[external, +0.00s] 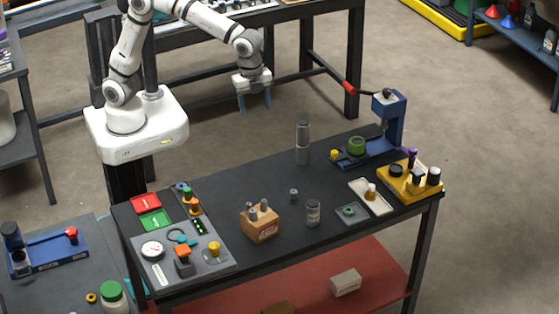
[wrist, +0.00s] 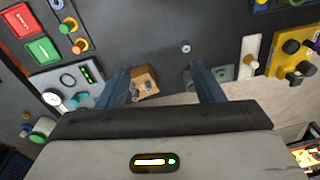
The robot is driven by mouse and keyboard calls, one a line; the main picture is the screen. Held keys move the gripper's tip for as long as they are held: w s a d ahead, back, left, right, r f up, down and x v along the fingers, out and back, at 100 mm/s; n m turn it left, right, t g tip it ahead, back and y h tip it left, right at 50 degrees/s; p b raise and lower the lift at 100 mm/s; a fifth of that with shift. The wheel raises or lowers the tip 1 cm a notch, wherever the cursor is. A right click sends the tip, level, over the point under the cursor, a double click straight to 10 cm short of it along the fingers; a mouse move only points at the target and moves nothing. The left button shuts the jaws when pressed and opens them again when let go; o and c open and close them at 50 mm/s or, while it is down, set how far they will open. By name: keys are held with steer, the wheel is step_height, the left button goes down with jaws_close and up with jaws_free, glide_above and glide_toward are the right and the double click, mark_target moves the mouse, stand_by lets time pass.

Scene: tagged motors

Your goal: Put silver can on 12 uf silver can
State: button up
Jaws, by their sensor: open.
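A tall grey silver cylinder (external: 302,143) stands upright at the back of the dark table in the external view. A line across its middle makes it look like one can on another, but I cannot tell for sure. A shorter silver can (external: 313,212) with a label stands near the front edge; it shows beside the right finger in the wrist view (wrist: 188,78). No value can be read on either. My gripper (external: 255,106) is open and empty, pointing down behind the table, apart from the cans. Its blue fingers (wrist: 160,70) show in the wrist view.
A small grey part (external: 293,195) sits mid-table. A wooden holder (external: 262,230) with silver pieces stands front centre. A blue press (external: 388,125) and yellow rack (external: 410,188) are at right. Bins and a grey panel (external: 215,262) fill the left.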

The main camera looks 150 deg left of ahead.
steer(key=s+d+r+t, duration=0.1)
steer(key=s+d, duration=0.2)
steer(key=d, duration=0.8)
steer(key=s+d+r, duration=0.2)
steer(key=s+d, duration=0.2)
steer(key=d, duration=0.6)
steer(key=s+d+f+n+t, duration=0.1)
steer(key=s+d+f, duration=0.3)
steer(key=s+d, duration=0.6)
steer(key=shift+s+d+n+h, duration=0.3)
steer(key=shift+s+d, duration=0.05)
steer(key=shift+s, duration=0.2)
steer(key=shift+f, duration=0.1)
